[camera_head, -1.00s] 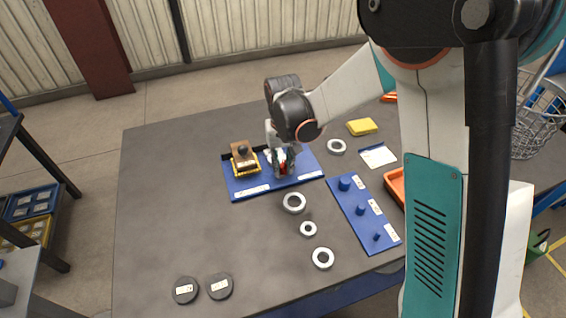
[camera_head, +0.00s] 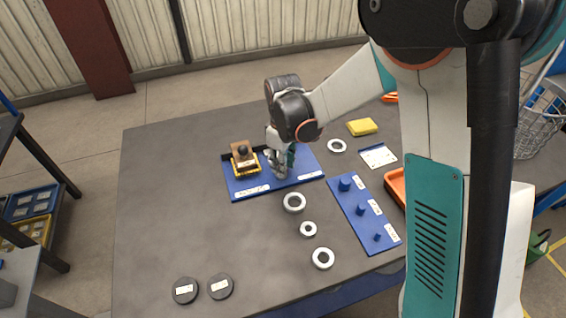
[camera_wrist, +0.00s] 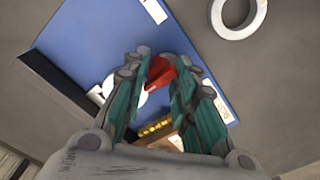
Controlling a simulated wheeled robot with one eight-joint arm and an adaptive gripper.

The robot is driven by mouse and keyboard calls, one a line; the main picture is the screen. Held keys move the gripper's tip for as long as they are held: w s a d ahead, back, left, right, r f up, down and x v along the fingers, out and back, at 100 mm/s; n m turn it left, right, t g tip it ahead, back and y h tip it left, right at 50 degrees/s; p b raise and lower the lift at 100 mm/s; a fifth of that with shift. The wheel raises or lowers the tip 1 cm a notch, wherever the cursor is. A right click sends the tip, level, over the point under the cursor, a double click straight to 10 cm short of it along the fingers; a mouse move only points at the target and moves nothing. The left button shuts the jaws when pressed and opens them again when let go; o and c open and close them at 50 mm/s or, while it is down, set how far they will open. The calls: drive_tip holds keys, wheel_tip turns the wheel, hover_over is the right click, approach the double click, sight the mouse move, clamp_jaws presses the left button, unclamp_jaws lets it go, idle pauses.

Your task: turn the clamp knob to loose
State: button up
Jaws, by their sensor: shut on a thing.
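The clamp knob is a red bar-like handle (camera_wrist: 160,73) over a white round dial (camera_wrist: 122,92) in the wrist view. It sits on a blue board (camera_head: 240,187) that lies on the dark table. My gripper (camera_head: 281,166) points down over the right half of this board. In the wrist view its two green-padded fingers (camera_wrist: 164,72) stand on either side of the red knob and are shut on it. In the head view the fingers hide the knob. Dial markings cannot be read.
A yellow-edged fixture with a wooden block (camera_head: 243,158) stands left of my gripper on the same board. Metal rings (camera_head: 294,201) lie in front, and a blue peg board (camera_head: 372,232) lies to the right.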

drive_tip(key=shift+o, duration=0.3)
drive_tip(key=shift+n, duration=0.7)
drive_tip(key=o, duration=0.9)
drive_tip(key=shift+r, duration=0.15)
wheel_tip(320, 180, up, 12)
drive_tip(key=shift+d, duration=0.1)
